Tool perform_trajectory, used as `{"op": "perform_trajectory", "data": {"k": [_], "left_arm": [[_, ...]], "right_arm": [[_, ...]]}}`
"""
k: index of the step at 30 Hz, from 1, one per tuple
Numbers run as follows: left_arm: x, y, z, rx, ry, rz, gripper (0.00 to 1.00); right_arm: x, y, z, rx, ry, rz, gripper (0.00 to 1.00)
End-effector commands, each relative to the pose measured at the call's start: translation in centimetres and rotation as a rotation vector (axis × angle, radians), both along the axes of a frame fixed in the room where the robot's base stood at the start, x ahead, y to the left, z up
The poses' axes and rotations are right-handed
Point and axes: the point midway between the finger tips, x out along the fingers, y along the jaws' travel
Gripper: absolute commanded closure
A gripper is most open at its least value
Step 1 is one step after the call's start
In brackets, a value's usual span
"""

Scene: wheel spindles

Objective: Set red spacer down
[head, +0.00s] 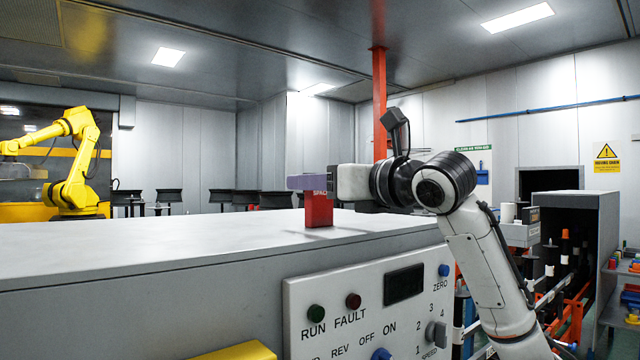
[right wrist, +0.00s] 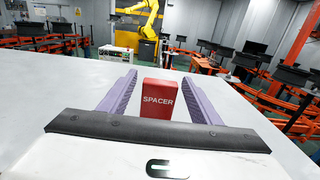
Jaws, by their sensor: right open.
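The red spacer (head: 318,209) stands upright on the light grey top of the machine cabinet (head: 180,250) in the head view. In the right wrist view the spacer (right wrist: 158,99), lettered "SPACER", stands between the two purple fingers. My right gripper (head: 308,182) is level with the top of the spacer. In the right wrist view my right gripper (right wrist: 160,88) is open, with a gap on each side of the spacer. My left gripper is in neither view.
A control panel (head: 365,315) with buttons and knobs is on the cabinet's front. The cabinet top around the spacer is clear. A yellow robot arm (head: 75,165) stands at the back left. Shelves with coloured parts (head: 625,295) are at the far right.

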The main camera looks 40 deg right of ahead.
Motion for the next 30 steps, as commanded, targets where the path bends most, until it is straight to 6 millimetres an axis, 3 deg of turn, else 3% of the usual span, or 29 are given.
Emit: {"op": "perform_trajectory", "data": {"k": [5, 12, 18, 30], "left_arm": [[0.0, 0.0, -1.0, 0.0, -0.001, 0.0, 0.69], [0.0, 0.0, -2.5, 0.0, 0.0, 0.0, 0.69], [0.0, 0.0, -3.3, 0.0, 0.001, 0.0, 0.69], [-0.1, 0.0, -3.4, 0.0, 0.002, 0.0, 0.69]], "right_arm": [[-2.7, 0.1, -0.2, -0.004, -0.004, -0.005, 0.43], [-7.9, 0.7, -0.2, -0.003, -0.003, -0.006, 0.43], [-10.9, 1.1, -0.1, -0.001, -0.001, -0.004, 0.43], [-11.9, 1.3, 0.0, 0.0, 0.0, 0.0, 0.43]]}}
